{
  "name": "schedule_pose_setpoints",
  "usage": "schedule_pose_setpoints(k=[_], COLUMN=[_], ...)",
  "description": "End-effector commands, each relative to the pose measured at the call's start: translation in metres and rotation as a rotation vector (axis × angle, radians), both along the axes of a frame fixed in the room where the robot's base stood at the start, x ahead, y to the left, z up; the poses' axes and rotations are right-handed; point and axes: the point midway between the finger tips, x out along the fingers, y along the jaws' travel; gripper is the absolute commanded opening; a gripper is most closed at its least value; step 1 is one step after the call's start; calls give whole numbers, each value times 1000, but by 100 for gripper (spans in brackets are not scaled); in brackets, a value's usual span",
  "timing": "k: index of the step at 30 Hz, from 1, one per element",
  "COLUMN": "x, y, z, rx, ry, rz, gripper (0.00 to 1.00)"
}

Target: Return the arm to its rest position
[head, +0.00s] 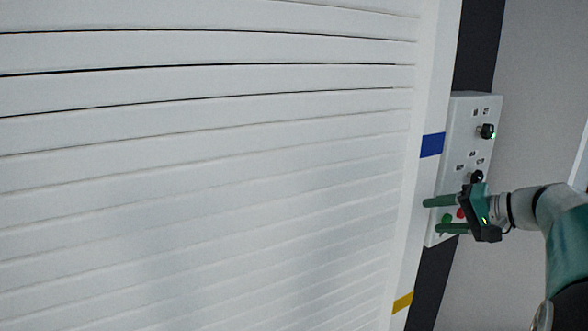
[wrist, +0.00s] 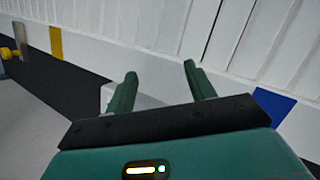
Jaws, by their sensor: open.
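My gripper (head: 436,216) is at the right in the head view, with its two green fingers spread apart and nothing between them. The fingers lie in front of the lower part of a white control panel (head: 462,130), and I cannot tell whether they touch it. The panel has black knobs (head: 487,131), a green button (head: 447,218) and a red button (head: 460,213) close to the fingers. In the wrist view my gripper (wrist: 160,72) shows both fingers apart, with a pale box edge (wrist: 150,101) partly hidden behind them.
A white slatted shutter (head: 200,150) fills most of the head view. Its frame bears a blue mark (head: 432,145) and a yellow mark (head: 402,302). A dark strip (head: 478,45) runs behind the panel. A yellow fitting (wrist: 12,53) is on the wall at left in the wrist view.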

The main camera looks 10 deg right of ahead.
Motion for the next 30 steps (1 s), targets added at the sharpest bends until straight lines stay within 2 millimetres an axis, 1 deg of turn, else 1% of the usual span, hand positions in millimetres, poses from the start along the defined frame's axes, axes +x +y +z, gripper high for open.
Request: schedule_pose_setpoints(k=[1, 2, 3, 5, 6, 8, 9, 11, 12, 14, 15, 16, 18, 21, 25, 30], x=[0, -3, -8, -17, -26, -40, -51, -68, -80, -98, -110, -119, -139, -161, -178, -183], y=[40, 59, 84, 119, 140, 168, 186, 208, 221, 238, 248, 254, 267, 277, 282, 283], z=[-4, -9, -16, -27, -34, -45, -51, -62, -69, -79, -86, -91, -102, -116, -128, -132], rx=[-40, -63, -98, -158, -202, -270, -318, -395, -448, -530, -585, -627, -724, -847, -951, -991], ry=[55, 91, 137, 199, 236, 283, 309, 342, 358, 374, 378, 379, 370, 340, 300, 282], rz=[44, 64, 89, 125, 146, 179, 197, 226, 243, 268, 283, 293, 318, 344, 363, 368], gripper=[54, 54, 54, 54, 54, 54, 54, 54, 54, 54, 54, 54, 54, 54, 54, 54])
